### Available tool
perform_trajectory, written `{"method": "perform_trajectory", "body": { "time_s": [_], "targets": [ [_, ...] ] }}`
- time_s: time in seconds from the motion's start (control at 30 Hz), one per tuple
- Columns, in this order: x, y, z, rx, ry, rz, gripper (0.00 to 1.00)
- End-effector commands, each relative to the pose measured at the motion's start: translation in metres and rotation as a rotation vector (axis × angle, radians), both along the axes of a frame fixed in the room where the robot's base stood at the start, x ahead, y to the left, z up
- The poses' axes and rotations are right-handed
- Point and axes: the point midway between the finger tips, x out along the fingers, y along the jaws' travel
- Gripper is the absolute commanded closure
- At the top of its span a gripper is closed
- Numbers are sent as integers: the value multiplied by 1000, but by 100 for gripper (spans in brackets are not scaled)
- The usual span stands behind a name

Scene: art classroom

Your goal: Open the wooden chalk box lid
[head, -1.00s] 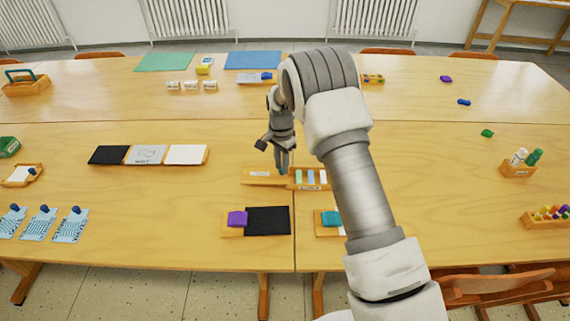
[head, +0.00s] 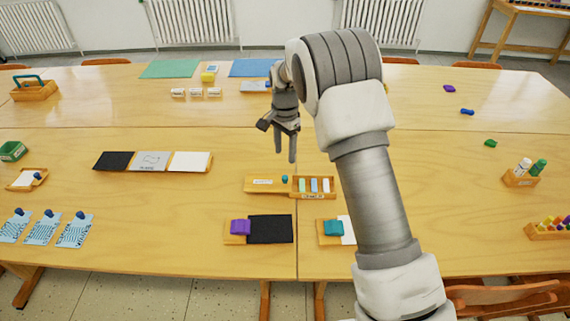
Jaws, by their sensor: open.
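The wooden chalk box (head: 314,195) sits near the middle of the table. Pale green, blue and white chalk pieces (head: 314,185) show in its uncovered compartments. Its wooden lid (head: 260,185), with a pale label and a small blue knob (head: 284,179), lies to the left of the chalk, its right end close against the box. I cannot tell whether the lid still touches the box. My gripper (head: 285,157) points down, open and empty, above and just behind the knob, apart from it.
In front are a purple block (head: 240,227) by a black panel (head: 271,229) and a teal block (head: 333,228) on a small tray. Three panels (head: 152,161) lie to the left. A marker holder (head: 521,179) stands at the right.

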Motion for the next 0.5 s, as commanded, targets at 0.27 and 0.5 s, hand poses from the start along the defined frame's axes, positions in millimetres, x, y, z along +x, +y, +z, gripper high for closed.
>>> {"method": "perform_trajectory", "body": {
  "time_s": [0.27, 0.5],
  "targets": [
    [1, 0, 61, 0, -3, 0, 43],
    [0, 0, 80, -1, -1, 0, 43]
  ]
}}
